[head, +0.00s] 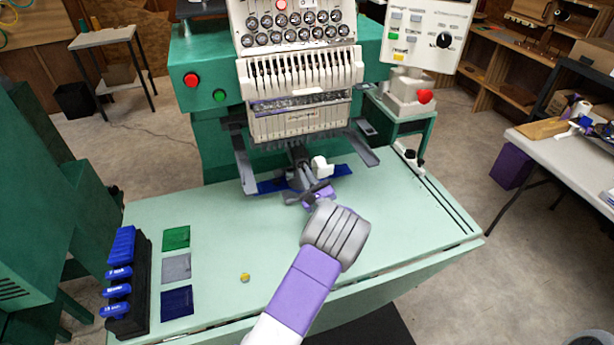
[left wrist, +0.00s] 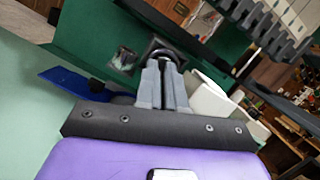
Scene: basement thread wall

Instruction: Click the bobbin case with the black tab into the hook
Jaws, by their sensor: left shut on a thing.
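My left gripper (head: 301,178) reaches in under the sewing head of the green embroidery machine (head: 210,133). In the left wrist view its two grey fingers (left wrist: 164,70) are closed together at a dark opening with a rounded dark rim (left wrist: 166,52) in the green machine body. This looks like the hook area. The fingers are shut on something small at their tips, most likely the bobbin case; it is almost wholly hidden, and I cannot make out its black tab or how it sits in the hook. My right gripper is not in view.
The needle head (head: 300,122) hangs above.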

